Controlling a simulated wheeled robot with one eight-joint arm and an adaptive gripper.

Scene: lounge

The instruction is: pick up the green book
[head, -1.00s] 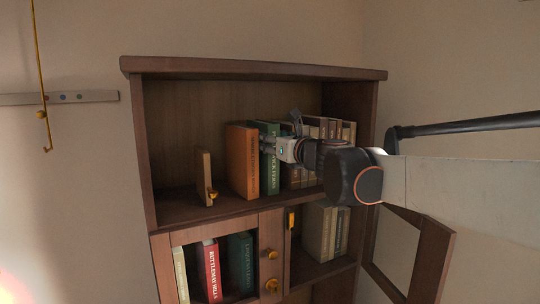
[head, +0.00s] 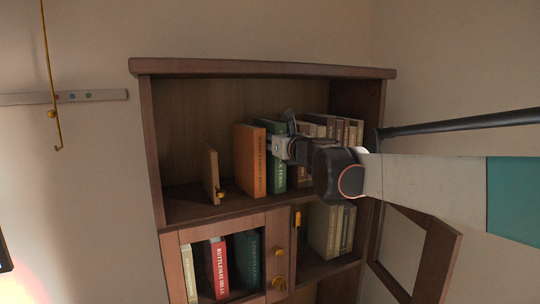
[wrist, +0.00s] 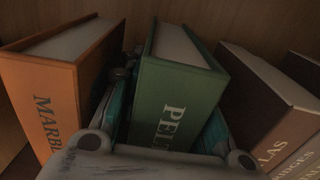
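The green book (head: 277,165) stands upright on the upper shelf, between an orange book and brown books. In the wrist view the green book (wrist: 180,95) shows its spine and pale page tops. My gripper (head: 283,148) is at the front of it. In the wrist view my gripper (wrist: 165,110) straddles the spine, one teal-padded finger between the green and orange books, the other between the green and brown books. Both fingers are close to the covers. The fingertips are partly hidden, so I cannot tell if they press on the book.
The orange book (head: 250,160) is close on the left and brown books (head: 300,172) on the right. A thin tan book (head: 211,175) stands further left, with free shelf between. Below are a red book (head: 217,268) and cabinet doors with knobs; one door (head: 410,250) hangs open at right.

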